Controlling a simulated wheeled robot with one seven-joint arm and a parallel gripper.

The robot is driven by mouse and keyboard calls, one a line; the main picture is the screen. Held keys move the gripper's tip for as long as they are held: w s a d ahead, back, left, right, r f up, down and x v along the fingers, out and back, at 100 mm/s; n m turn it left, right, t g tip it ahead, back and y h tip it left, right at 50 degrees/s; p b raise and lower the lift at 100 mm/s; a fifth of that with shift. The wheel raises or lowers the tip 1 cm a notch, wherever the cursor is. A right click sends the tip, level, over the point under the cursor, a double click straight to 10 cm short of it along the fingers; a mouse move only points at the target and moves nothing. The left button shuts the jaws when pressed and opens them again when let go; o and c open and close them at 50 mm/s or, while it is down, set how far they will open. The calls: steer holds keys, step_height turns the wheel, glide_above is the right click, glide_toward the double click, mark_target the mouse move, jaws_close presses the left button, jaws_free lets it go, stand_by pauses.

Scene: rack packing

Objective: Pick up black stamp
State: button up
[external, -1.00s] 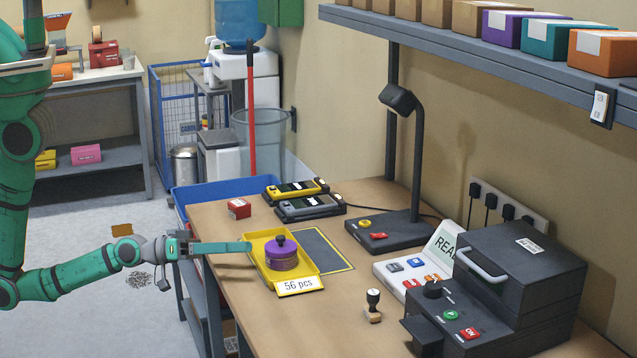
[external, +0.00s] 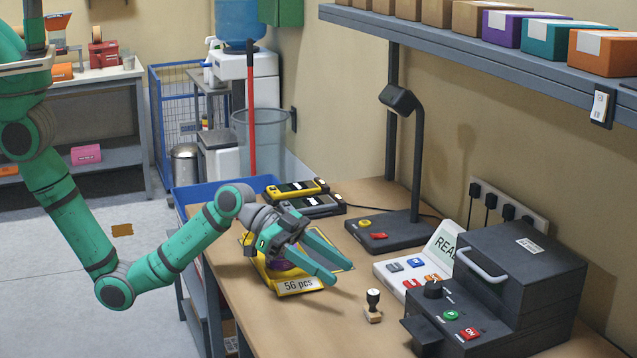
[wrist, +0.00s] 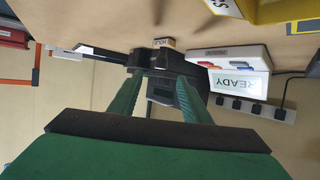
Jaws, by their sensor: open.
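The black stamp (external: 374,297) stands upright on the wooden table (external: 245,331), its black knob up and a pale wooden block below. My gripper (external: 342,281) is open and empty, its two green fingers reaching over the table to the left of the stamp and apart from it. The fingers hang above the yellow tray (external: 299,286) labelled "56 pcs". In the wrist view my gripper (wrist: 165,85) shows its two fingers spread, with a small wooden block (wrist: 164,43), which looks like the stamp's base, beyond their tips. Part of the purple item in the tray is hidden by my gripper.
A black machine (external: 525,275) with a handle stands right of the stamp. A white button panel (external: 388,272) and a READY sign (external: 443,243) stand behind it. A black lamp stand (external: 388,233) and handheld devices (external: 300,188) are farther back. The front table area is clear.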

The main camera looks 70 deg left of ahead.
mark_target(373, 292)
steer(key=x, duration=1)
steer(key=shift+w+d+f, duration=0.15)
steer(key=shift+w+f, duration=0.1)
steer(key=shift+w, duration=0.05)
jaws_close()
